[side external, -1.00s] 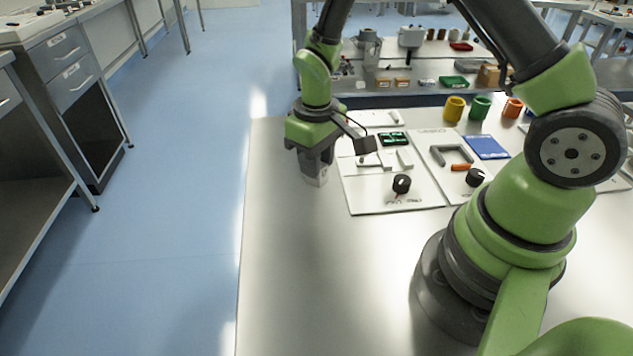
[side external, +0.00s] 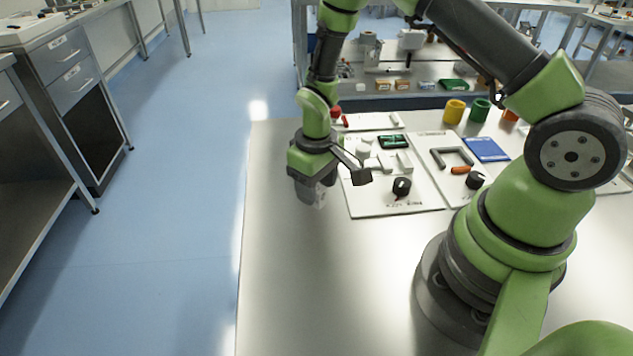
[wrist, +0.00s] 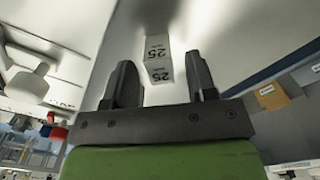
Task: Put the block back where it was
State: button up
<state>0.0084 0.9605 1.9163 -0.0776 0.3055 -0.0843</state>
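A small pale block with "25" printed on it (wrist: 158,68) shows in the wrist view, ahead of and between the two fingers. My gripper (wrist: 160,75) is open, with a clear gap between the right finger and the block. In the side external view my gripper (side external: 312,195) is tilted and low over the bare metal table, left of the white board. The block (side external: 320,199) is partly hidden there by the fingers. Whether its base touches the table is hard to tell.
A white task board (side external: 380,209) with a black knob (side external: 401,187) and pale pieces lies right of my gripper. A second board (side external: 430,180) and a blue panel (side external: 487,149) lie beyond. Yellow (side external: 454,111) and green (side external: 480,110) cups stand behind. The front-left table is bare.

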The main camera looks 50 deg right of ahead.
jog(key=s+a+r+m+t, duration=0.1)
jog(key=s+r+t, duration=0.15)
jog(key=r, duration=0.95)
jog(key=s+r+m+t, duration=0.1)
jog(key=s+r, duration=0.2)
jog(key=r, duration=0.8)
jog(key=s+a+r+m+t+y, duration=0.2)
jog(key=s+r, duration=0.3)
jog(key=s, duration=0.5)
jog(key=shift+s+r+t, duration=0.2)
jog(key=shift+r+t, duration=0.2)
jog(key=shift+t, duration=0.45)
